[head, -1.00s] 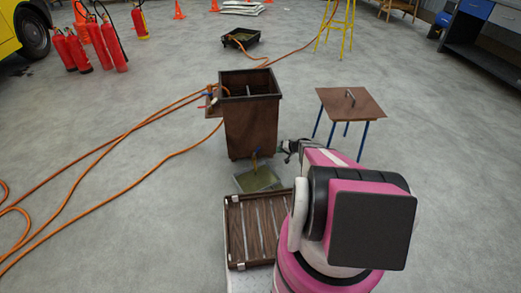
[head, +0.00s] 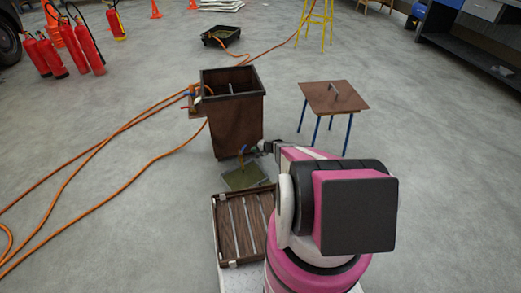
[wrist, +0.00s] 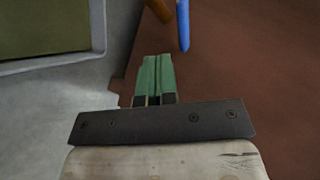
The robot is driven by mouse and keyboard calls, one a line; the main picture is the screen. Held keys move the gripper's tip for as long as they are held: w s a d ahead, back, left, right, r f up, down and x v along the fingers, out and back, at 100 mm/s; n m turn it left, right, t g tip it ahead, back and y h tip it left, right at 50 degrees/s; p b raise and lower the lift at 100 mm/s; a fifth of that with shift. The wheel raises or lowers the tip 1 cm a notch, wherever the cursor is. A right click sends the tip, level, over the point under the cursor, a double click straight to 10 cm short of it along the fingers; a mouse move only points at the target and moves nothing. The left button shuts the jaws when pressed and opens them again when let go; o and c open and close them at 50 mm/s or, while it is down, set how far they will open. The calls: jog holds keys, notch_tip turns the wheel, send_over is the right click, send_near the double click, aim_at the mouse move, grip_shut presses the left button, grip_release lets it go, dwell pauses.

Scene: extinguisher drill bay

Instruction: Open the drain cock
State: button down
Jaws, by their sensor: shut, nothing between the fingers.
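The drain cock (head: 242,151) is low on the front of the brown tank (head: 237,125). It has a blue lever and an orange-brown body. In the wrist view the blue lever (wrist: 183,24) hangs at the top, with the orange-brown body (wrist: 160,8) to its left. My gripper (head: 261,147) is just right of the cock in the head view. In the wrist view its green fingers (wrist: 154,82) are together and empty, a little below and left of the lever tip, with a visible gap in the picture. The tank wall (wrist: 250,75) fills the right.
A shallow pan (head: 246,178) with greenish liquid lies under the cock; its rim (wrist: 97,28) shows in the wrist view. A small table (head: 332,97) stands right of the tank. Orange hoses (head: 110,155) run over the floor at left. Extinguishers (head: 80,50) stand far left.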

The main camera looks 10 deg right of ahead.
aim_at(245, 146)
jog(key=shift+w+a, duration=0.65)
jog(key=shift+a, duration=0.25)
jog(key=shift+w+a, duration=0.6)
jog(key=shift+a, duration=0.25)
jog(key=shift+w+f, duration=0.1)
jog(key=shift+w+a+n+g+y, duration=0.2)
jog(key=shift+w+a+n+g, duration=0.2)
jog(key=shift+w, duration=0.15)
jog(key=shift+w+a+n+g+y, duration=0.2)
jog(key=shift+w+a+n+g, duration=0.1)
jog(key=shift+w+n, duration=0.15)
jog(key=shift+s, duration=0.15)
